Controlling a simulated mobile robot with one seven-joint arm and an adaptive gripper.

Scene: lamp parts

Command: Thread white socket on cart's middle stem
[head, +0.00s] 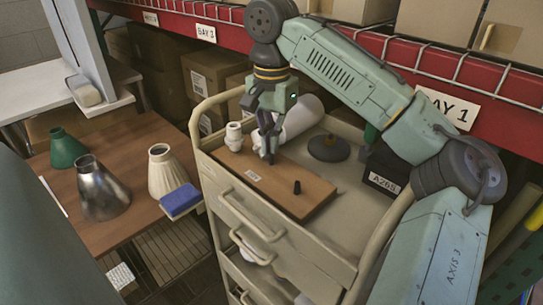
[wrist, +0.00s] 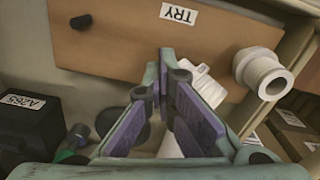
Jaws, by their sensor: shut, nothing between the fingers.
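The cart (head: 338,235) has a brown board (head: 283,187) on its top, with a bare black stem (head: 297,187) near the front right end. A white socket (head: 234,137) stands upright at the board's far left end; it also shows in the wrist view (wrist: 262,70).
A large white shade (head: 303,117) and a dark round base (head: 328,148) are behind the board. A black A265 bin (head: 384,174) stands at the cart's right. Cart rails border the top.

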